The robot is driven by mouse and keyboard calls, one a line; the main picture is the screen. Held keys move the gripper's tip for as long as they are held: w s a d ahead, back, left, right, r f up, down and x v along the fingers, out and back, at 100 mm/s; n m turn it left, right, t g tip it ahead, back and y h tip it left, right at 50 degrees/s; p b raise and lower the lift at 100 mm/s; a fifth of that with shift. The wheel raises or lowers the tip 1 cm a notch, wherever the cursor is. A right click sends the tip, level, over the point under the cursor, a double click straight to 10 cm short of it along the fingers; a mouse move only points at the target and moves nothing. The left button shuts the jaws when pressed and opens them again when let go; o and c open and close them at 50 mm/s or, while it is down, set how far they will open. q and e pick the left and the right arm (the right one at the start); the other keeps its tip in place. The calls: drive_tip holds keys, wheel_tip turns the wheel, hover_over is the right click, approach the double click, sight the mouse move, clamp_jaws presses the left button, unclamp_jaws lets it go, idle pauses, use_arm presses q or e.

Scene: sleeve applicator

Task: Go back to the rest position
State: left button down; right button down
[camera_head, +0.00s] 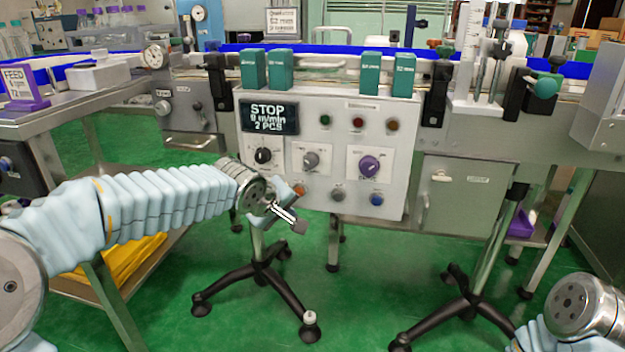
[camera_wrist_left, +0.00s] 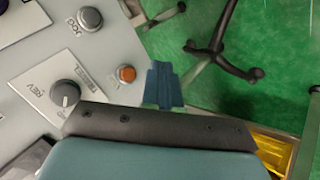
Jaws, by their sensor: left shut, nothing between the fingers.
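My left arm reaches in from the left in a pale blue ribbed sleeve. My left gripper (camera_head: 294,222) is shut and empty. It hangs in front of the lower left part of the grey control panel (camera_head: 340,220), pointing right and down. In the left wrist view the shut fingers (camera_wrist_left: 163,88) stand out past the dark gripper body, beside an orange button (camera_wrist_left: 126,74) on the panel. I cannot tell the exact gap between fingers and panel. At the lower right of the head view only my right wrist's round metal end shows; its fingers are out of view.
The panel has a STOP display (camera_head: 268,117), a purple knob (camera_head: 369,166) and several buttons. A side table (camera_head: 70,120) is at left. Black stand feet (camera_head: 265,285) rest on the green floor, with clear floor between.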

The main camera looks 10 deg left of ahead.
use_arm(q)
drive_tip(key=s+d+f+m+g+h+p, duration=0.1)
drive_tip(key=s+d+f+m+g+p, duration=0.2)
drive_tip(key=f, duration=0.8)
drive_tip(key=s+d+f+m+g+h+p, duration=0.1)
drive_tip(key=s+d+f+g+p, duration=0.2)
drive_tip(key=f, duration=0.8)
drive_tip(key=s+f+m+g+p, duration=0.1)
drive_tip(key=s+f+p, duration=0.1)
drive_tip(key=s+f, duration=0.4)
drive_tip(key=s+f+m+g+p, duration=0.1)
drive_tip(key=s+f, duration=0.5)
drive_tip(key=s, duration=0.8)
drive_tip(key=shift+s+a+m+p, duration=0.15)
drive_tip(key=shift+a+m+p, duration=0.1)
drive_tip(key=shift+m+p, duration=0.45)
